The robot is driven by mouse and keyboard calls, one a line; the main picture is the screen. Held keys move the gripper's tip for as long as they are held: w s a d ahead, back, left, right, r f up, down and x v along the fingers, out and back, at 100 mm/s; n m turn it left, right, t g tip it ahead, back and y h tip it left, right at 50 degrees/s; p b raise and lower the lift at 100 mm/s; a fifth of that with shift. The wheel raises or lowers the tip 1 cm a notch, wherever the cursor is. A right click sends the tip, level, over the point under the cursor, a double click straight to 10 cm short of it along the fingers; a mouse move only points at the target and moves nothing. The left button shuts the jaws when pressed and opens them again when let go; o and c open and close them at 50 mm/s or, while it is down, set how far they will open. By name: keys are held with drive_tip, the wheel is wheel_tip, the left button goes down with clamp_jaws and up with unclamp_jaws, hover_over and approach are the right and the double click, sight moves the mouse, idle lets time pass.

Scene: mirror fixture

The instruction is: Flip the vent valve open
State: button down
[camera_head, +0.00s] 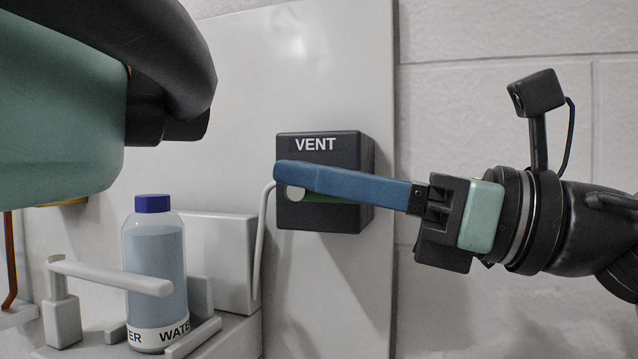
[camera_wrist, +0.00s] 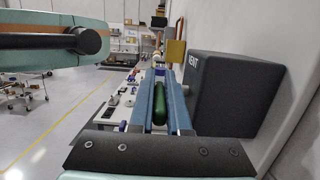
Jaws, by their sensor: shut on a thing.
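The vent box (camera_head: 345,150) is a dark block with white VENT lettering, mounted on a pale panel. It stands to the right of my fingers in the wrist view (camera_wrist: 225,95). The green valve handle (camera_wrist: 160,108) lies lengthwise between my two blue fingers. In the head view only a thin green strip of it shows below the fingers, beside a pale round hub (camera_head: 296,193); the rest is hidden. My gripper (camera_head: 288,173) reaches in from the right across the box front, nearly level, and is shut on the handle.
A water bottle (camera_head: 155,265) with a blue cap stands at lower left, behind a pale lever-like bar (camera_head: 115,276). A pale cable (camera_head: 262,240) runs down left of the box. My own green and black body part fills the upper left. The wall right of the panel is bare.

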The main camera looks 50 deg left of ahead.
drive_tip(key=shift+r, duration=0.1)
drive_tip(key=c, duration=0.9)
unclamp_jaws()
drive_tip(key=b+v, duration=0.1)
drive_tip(key=v, duration=0.3)
drive_tip(key=b+v, duration=0.2)
drive_tip(key=v, duration=0.2)
drive_tip(key=b+v, duration=0.1)
drive_tip(key=v, duration=0.4)
drive_tip(key=shift+r+b, duration=0.3)
drive_tip(key=shift+b, duration=0.05)
